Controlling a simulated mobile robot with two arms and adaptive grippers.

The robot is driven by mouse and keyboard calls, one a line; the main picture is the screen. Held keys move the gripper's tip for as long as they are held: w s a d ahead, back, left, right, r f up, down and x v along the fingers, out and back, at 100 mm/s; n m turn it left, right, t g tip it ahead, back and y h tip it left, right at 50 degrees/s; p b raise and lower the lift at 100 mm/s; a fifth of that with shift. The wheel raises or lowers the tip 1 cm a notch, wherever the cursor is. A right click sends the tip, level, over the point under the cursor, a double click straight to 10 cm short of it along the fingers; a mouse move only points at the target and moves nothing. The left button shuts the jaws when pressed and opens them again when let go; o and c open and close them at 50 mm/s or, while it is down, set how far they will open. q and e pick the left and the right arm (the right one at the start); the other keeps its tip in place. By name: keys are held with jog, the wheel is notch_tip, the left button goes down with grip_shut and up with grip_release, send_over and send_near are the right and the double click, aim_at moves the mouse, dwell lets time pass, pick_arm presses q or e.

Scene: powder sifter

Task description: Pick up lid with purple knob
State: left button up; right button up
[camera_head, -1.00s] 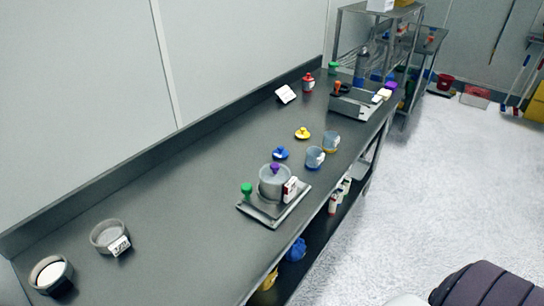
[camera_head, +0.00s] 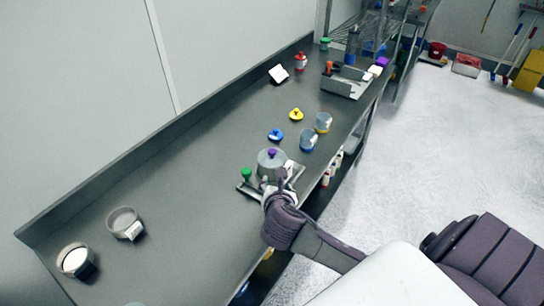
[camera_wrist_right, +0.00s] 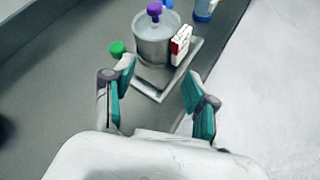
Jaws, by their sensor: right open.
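The lid with the purple knob (camera_head: 271,153) sits on top of a grey pot on a metal tray (camera_head: 243,188) near the front edge of the bench. The purple knob also shows at the top of the right wrist view (camera_wrist_right: 154,10), above the pot (camera_wrist_right: 153,48). My right gripper (camera_wrist_right: 150,92) is open and empty, with its two teal-padded fingers apart at the near side of the tray, short of the pot. In the head view my right gripper (camera_head: 279,182) covers part of the tray. My left gripper is not in view.
A green-capped item (camera_wrist_right: 117,48) stands left of the pot and a white-and-red box (camera_wrist_right: 182,45) right of it. Blue (camera_head: 276,135) and yellow (camera_head: 296,114) lids and two cups (camera_head: 309,140) lie beyond. Two round sieves (camera_head: 123,221) stand at left.

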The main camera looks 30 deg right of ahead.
aim_at(272, 152)
jog(key=w+d+n, duration=0.1)
jog(key=w, duration=0.2)
jog(key=w+d+n+t+p, duration=0.1)
jog(key=w+d, duration=0.1)
jog(key=w, duration=0.1)
jog(key=w+d+n+h, duration=0.1)
jog(key=w+d+n, duration=0.1)
jog(key=w, duration=0.1)
jog(key=shift+w+d, duration=0.2)
jog(key=shift+w, duration=0.05)
jog(key=shift+p+x, duration=0.55)
jog(key=shift+x, duration=0.2)
jog(key=x, duration=0.4)
jog(key=shift+w+a+f+p, duration=0.1)
jog(key=shift+a+p, duration=0.05)
jog(key=shift+p, duration=0.2)
grip_shut()
